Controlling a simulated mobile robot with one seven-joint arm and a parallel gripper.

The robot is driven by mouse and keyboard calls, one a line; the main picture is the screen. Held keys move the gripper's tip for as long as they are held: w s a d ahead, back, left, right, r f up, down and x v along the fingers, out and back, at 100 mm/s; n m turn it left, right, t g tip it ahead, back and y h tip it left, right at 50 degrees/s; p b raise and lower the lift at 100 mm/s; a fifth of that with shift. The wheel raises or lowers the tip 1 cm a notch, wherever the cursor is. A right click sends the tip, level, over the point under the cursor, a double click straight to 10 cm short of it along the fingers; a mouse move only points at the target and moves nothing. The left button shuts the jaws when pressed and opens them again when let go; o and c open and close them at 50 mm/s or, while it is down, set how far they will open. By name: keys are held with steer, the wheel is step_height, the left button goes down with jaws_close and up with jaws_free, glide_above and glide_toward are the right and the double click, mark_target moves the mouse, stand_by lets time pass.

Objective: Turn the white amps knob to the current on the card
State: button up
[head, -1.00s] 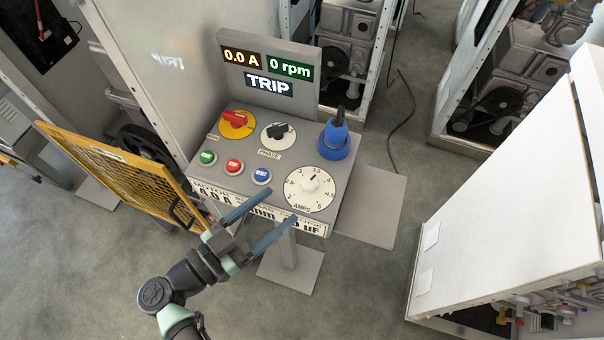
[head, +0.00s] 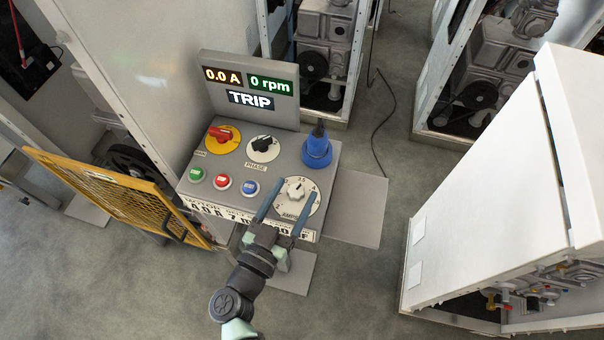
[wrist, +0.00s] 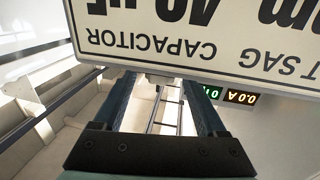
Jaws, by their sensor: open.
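The white amps knob (head: 297,186) sits on its round white dial at the right front of the grey panel. Its pointer seems to face up, near 3.5, though small. The card (head: 222,208) on the panel's front edge appears to read 4.0 A at its left; my gripper covers part of it. In the wrist view the card (wrist: 200,35) is upside down and close, showing CAPACITOR and 40 uF. My gripper (head: 291,198) is open and empty. In the head view its fingers overlap the dial on either side of the knob; I cannot tell contact.
The panel also carries a red switch (head: 221,134), a black phase switch (head: 263,146), several push buttons and a blue plug (head: 317,149). The display (head: 250,98) reads 0.0 A, 0 rpm, TRIP. A yellow mesh guard (head: 115,200) stands left, a white cabinet (head: 490,180) right.

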mark_target(302, 179)
steer(key=shift+x, duration=2.2)
jaws_close()
